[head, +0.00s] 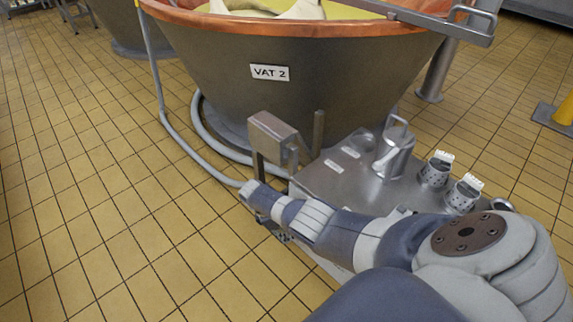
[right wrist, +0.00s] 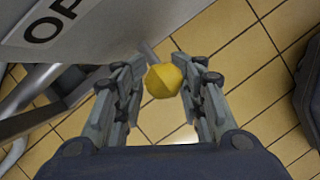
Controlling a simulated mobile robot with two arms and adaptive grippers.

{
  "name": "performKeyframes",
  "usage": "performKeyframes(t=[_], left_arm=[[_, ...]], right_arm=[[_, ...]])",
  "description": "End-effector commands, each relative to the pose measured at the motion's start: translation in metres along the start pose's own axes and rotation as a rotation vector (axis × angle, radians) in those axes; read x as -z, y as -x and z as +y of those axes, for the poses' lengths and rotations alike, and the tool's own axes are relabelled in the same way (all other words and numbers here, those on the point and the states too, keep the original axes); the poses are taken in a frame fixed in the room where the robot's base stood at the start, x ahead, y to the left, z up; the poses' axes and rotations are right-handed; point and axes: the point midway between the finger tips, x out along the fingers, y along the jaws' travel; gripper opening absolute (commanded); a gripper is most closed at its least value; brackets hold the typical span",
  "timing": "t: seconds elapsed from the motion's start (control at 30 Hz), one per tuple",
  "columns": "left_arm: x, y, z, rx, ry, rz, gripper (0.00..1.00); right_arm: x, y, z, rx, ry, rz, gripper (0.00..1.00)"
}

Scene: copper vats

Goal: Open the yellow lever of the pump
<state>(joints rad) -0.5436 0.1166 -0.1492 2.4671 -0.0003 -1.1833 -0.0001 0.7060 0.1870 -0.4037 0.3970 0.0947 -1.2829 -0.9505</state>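The yellow knob (right wrist: 165,80) of the lever shows in the right wrist view, with a short stretch of grey rod behind it. The fingers of my right gripper (right wrist: 165,85) stand on either side of the knob, very close to it. I cannot tell whether both pads touch it. A grey panel (right wrist: 95,22) with large letters starting "OP" is at the upper left of that view. In the head view, my right arm hides the lever and most of the gripper. My left gripper is in neither view.
A large copper-rimmed vat (head: 190,50) labelled VAT 2 stands behind. A metal bench (head: 340,165) holds a jug (head: 394,153) and two perforated cups (head: 436,172) (head: 463,193). A grey box on posts (head: 272,133) stands at its left corner. Tiled floor at left is free.

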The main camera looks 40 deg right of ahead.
Motion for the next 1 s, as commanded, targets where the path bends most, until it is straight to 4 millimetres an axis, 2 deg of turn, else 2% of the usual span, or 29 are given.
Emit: performKeyframes(t=[0.27,0.47,0.6,1.0], left_arm=[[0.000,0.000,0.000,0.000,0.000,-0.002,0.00],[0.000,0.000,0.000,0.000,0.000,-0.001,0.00],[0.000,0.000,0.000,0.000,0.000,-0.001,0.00],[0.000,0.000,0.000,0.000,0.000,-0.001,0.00]], right_arm=[[-0.002,-0.001,-0.002,0.005,-0.001,-0.006,0.34],[-0.002,0.009,-0.002,0.005,-0.001,-0.005,0.34],[-0.003,0.023,-0.002,0.004,-0.001,-0.005,0.34],[0.000,0.097,0.000,0.001,0.001,-0.002,0.34]])
